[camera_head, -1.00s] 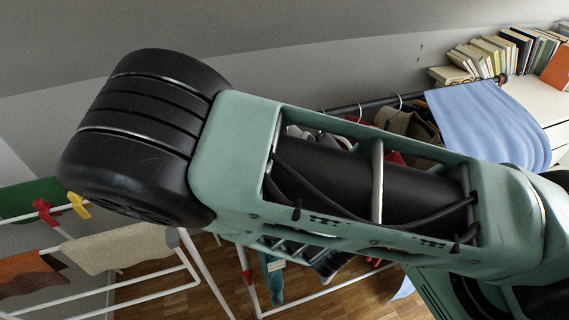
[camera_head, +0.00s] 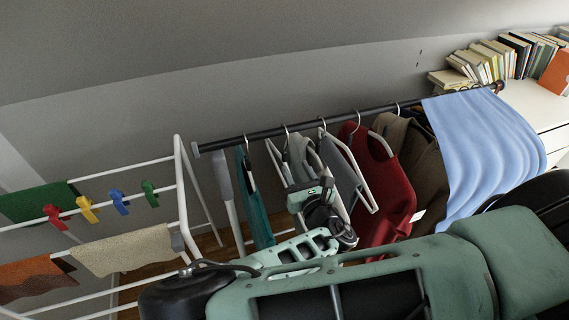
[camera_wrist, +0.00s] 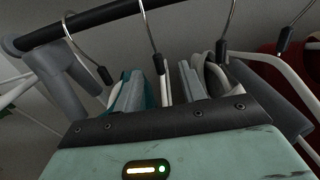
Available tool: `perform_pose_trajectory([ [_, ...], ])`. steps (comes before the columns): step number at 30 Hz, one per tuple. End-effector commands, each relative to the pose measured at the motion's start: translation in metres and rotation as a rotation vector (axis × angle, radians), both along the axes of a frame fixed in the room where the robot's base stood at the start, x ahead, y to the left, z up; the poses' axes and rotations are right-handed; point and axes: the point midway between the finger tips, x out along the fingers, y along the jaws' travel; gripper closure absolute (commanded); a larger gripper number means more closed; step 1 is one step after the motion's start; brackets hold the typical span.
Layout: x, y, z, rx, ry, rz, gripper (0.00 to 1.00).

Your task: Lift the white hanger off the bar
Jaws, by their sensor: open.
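The white hanger (camera_head: 274,158) hangs by its metal hook from the dark bar (camera_head: 240,138), between a teal garment and a grey garment. Its lower part is partly hidden. In the wrist view the hanger (camera_wrist: 163,88) shows below its black-necked hook, near the picture's middle. My gripper (camera_head: 308,197) is below the bar, close in front of the hangers. In the wrist view its two grey fingers (camera_wrist: 161,90) stand apart, with the white hanger's neck appearing between them. Contact cannot be told.
A teal garment (camera_head: 257,205) hangs left, a grey garment (camera_head: 301,150), a red garment (camera_head: 390,190) and a brown coat (camera_head: 425,165) right. A blue cloth (camera_head: 480,150) drapes over the bar's right end. A white drying rack (camera_head: 180,165) with coloured clips stands left.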

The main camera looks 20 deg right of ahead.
Motion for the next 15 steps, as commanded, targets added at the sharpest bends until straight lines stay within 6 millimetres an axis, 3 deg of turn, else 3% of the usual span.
perform_pose_trajectory([
  [3, 0.02, 0.0, 0.003, 0.001, 0.0, -0.002, 0.59],
  [11, 0.039, 0.001, 0.001, 0.001, 0.0, -0.001, 0.59],
  [15, 0.058, 0.004, 0.002, 0.003, 0.001, -0.002, 0.59],
])
